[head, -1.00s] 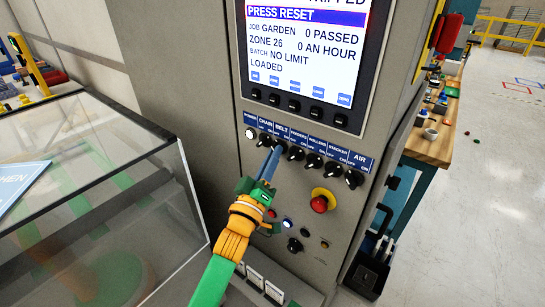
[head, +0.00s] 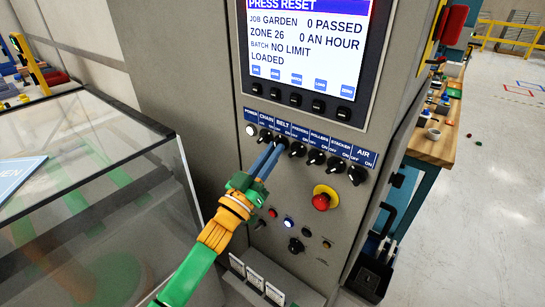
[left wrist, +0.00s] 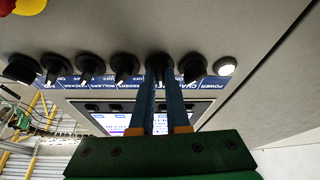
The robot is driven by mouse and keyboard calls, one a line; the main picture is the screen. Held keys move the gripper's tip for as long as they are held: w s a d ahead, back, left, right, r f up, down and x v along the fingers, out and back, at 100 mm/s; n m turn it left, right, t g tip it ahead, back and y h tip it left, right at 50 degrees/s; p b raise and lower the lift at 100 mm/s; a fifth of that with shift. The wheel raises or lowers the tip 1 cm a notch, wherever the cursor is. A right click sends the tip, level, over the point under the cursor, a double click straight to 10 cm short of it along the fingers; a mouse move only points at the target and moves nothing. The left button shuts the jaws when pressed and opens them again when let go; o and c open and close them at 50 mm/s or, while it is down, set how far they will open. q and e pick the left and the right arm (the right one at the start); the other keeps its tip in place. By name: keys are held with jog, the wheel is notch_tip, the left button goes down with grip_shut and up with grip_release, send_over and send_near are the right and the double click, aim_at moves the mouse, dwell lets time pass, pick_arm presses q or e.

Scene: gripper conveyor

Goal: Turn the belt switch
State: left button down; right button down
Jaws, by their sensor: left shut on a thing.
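The belt switch (head: 281,140) is a small black knob under the blue BELT label, in the row on the grey control panel. It also shows in the left wrist view (left wrist: 158,61), between my two blue fingers. My left gripper (head: 275,150) has green and orange parts and reaches up to the panel from below. It is shut on the belt switch, one finger on each side. The fingers hide part of the knob, so I cannot tell which way it points. My right gripper is not in view.
The chain knob (left wrist: 194,65) and feeders knob (head: 297,149) sit close on either side. A red emergency button (head: 321,201) is lower right. A screen (head: 305,45) above reads PRESS RESET. A clear-walled case (head: 165,200) stands left, a wooden bench (head: 437,130) right.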

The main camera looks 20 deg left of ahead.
pick_arm(q)
jog(key=m+g+h, duration=0.1)
jog(key=m, duration=0.3)
jog(key=m+g+h, duration=0.1)
jog(key=m+h, duration=0.1)
jog(key=m, duration=0.3)
jog(key=m+g+h, duration=0.1)
jog(key=m+h, duration=0.1)
jog(key=m, duration=0.2)
jog(key=shift+w+a+g+b, duration=0.15)
jog(key=shift+a+g+b, duration=0.15)
jog(key=shift+a, duration=0.1)
jog(key=shift+r+m+h, duration=0.1)
jog(key=shift+m+h, duration=0.2)
jog(key=shift+m, duration=0.2)
jog(key=c, duration=0.9)
grip_release()
jog(key=b+v, duration=0.2)
jog(key=v, duration=0.5)
jog(key=shift+b, duration=0.35)
